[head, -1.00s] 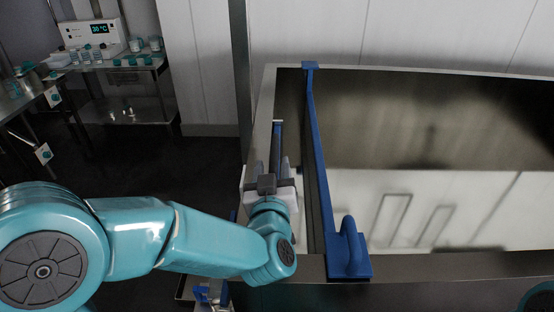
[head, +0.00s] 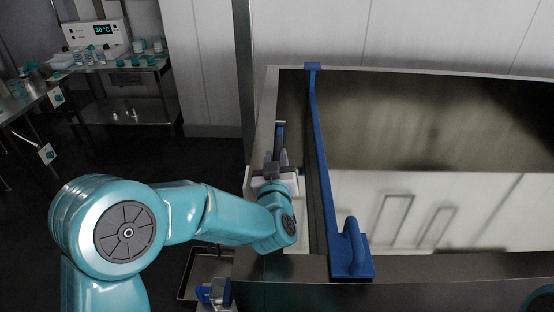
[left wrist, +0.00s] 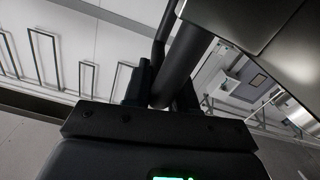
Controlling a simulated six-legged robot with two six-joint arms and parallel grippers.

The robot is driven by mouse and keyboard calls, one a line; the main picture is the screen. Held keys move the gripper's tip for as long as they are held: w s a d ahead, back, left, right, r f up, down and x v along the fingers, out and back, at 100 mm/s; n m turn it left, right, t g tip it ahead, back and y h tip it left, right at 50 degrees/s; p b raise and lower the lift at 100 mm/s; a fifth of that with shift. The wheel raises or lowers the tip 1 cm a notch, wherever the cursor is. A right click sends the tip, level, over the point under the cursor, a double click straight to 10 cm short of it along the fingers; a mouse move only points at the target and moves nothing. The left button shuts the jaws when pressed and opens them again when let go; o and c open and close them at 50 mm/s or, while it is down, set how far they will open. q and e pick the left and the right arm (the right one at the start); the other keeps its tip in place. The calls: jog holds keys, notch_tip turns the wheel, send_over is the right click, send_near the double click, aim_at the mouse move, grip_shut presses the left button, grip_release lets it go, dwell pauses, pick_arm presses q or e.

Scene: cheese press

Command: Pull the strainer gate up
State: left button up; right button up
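A metal vat (head: 262,115) fills the right half of the head view. A narrow grey piece with a blue top, which looks like the strainer gate (head: 280,132), stands upright at its left end. My left gripper (head: 276,158) is at this piece, its dark fingers close together on either side of it and apparently shut on it. The arm hides its lower part. In the left wrist view, a dark round bar (left wrist: 180,65) runs between the dark finger parts; the contact is hard to make out. My right gripper is not in view.
A metal tray (head: 194,282) is below my left arm. A side table (head: 140,115) with jars stands at the back left.

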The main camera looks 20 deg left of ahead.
pick_arm(q)
jog(key=shift+d, duration=0.1)
grip_shut()
notch_tip(320, 180, up, 14)
jog(key=p, duration=0.7)
jog(key=shift+p, duration=0.35)
jog(key=o, duration=0.8)
grip_release()
jog(key=shift+d+f, duration=0.1)
jog(key=shift+w, duration=0.1)
jog(key=b+v, duration=0.2)
jog(key=v, duration=1.4)
jog(key=shift+s+d, duration=0.1)
jog(key=shift+s, duration=0.1)
